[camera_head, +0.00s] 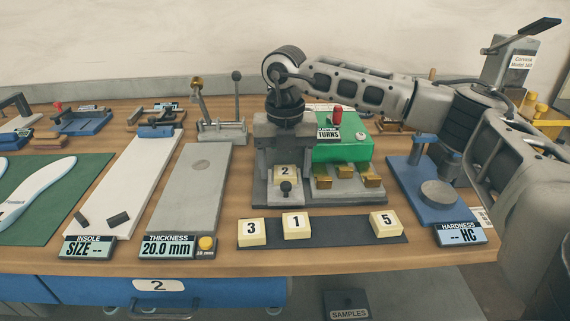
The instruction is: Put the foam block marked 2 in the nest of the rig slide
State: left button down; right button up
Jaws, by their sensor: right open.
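The foam block marked 2 (285,172), cream with a black numeral, lies flat on the rig slide (267,192), behind its dark knob, and appears to sit in the nest. My right gripper (284,158) points down directly above and behind the block, with its fingers open on either side. The gripper hides the block's back edge, so I cannot tell whether a finger touches it. My left gripper is not in view.
Foam blocks marked 3 (252,232), 1 (296,225) and 5 (385,223) sit on a dark strip (343,232) in front of the rig. The green rig housing (345,150) with brass pieces stands to the right. A thickness plate (190,190) lies left.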

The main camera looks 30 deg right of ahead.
notch_tip(320, 180, up, 16)
jog(key=p, duration=0.1)
jog(key=shift+f, duration=0.1)
